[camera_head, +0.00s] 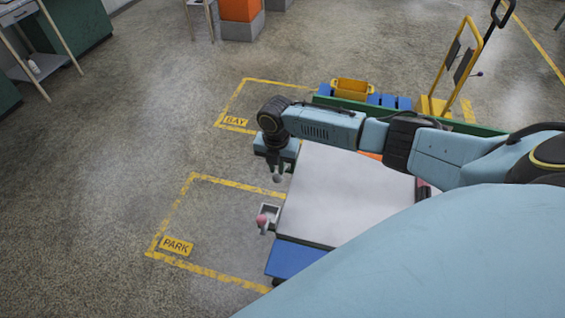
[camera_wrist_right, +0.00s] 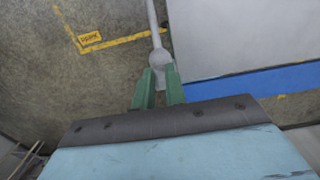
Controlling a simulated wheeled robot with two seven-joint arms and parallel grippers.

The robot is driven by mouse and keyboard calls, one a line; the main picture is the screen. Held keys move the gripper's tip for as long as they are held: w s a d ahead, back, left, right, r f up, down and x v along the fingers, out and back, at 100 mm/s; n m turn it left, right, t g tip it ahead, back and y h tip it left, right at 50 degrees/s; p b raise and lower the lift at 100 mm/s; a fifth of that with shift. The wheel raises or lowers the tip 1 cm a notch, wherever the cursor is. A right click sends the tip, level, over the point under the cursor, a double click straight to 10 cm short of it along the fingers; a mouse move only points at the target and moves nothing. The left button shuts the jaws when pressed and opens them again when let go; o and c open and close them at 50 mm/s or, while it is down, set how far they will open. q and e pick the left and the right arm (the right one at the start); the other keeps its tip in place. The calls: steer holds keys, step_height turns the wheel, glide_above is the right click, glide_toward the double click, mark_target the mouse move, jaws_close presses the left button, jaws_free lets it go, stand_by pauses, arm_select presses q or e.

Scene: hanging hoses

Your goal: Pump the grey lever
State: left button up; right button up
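A grey lever (camera_wrist_right: 152,22) shows in the right wrist view as a pale rod with a rounded grey end (camera_wrist_right: 160,60). My right gripper (camera_wrist_right: 160,76) has its two green fingers on either side of that end, and they look closed on it. In the head view, my right gripper (camera_head: 276,172) points down beside the left edge of the pale-topped cart, with the lever's grey end (camera_head: 278,178) at its fingertips. The rest of the lever is hidden there. My left gripper is not in view.
The cart's pale top (camera_head: 340,195) is bare. A yellow bin (camera_head: 351,89) and a yellow-handled trolley (camera_head: 455,65) stand behind. The floor at left, with yellow markings (camera_head: 168,210), is clear.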

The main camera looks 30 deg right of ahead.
mark_target(276, 180)
stand_by(0.5)
steer(key=shift+s+a+f+b, duration=0.2)
steer(key=shift+f+b, duration=0.2)
steer(key=shift+f, duration=0.35)
steer(key=shift+s+a+f+b, duration=0.15)
steer(key=shift+f+b, duration=0.2)
steer(key=shift+f, duration=0.35)
steer(key=shift+s+a+f+b, duration=0.2)
steer(key=shift+f+b, duration=0.2)
steer(key=shift+f, duration=0.45)
steer(key=shift+s+a+f+b, duration=0.2)
steer(key=shift+f+b, duration=0.2)
steer(key=shift+f, duration=0.35)
steer(key=shift+s+a+f+b, duration=0.15)
steer(key=shift+f+b, duration=0.25)
steer(key=shift+f, duration=0.3)
steer(key=shift+w, duration=0.1)
